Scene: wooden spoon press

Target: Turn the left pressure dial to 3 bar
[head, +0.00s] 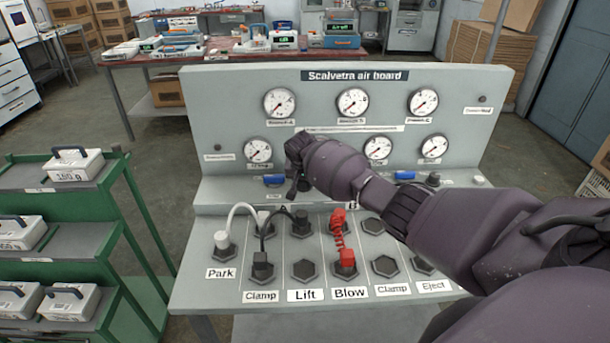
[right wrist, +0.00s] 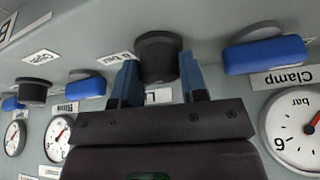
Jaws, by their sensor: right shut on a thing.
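My right gripper (head: 297,166) is at the board's ledge, left of centre in the head view. In the right wrist view its two blue fingers (right wrist: 158,64) are shut on the sides of a black round dial (right wrist: 158,48). In the head view the gripper hides this dial. Another black dial (head: 433,179) stands farther right on the ledge and also shows in the wrist view (right wrist: 33,90). The gauge above the held dial is hidden behind my wrist in the head view, so its reading does not show. My left gripper is not in view.
The grey air board (head: 215,100) carries several gauges, such as the lower left one (head: 257,150). Blue handles (head: 274,181) flank the held dial. Hoses, white (head: 236,212), black and red (head: 338,230), plug into the front panel. A green rack (head: 60,185) stands left.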

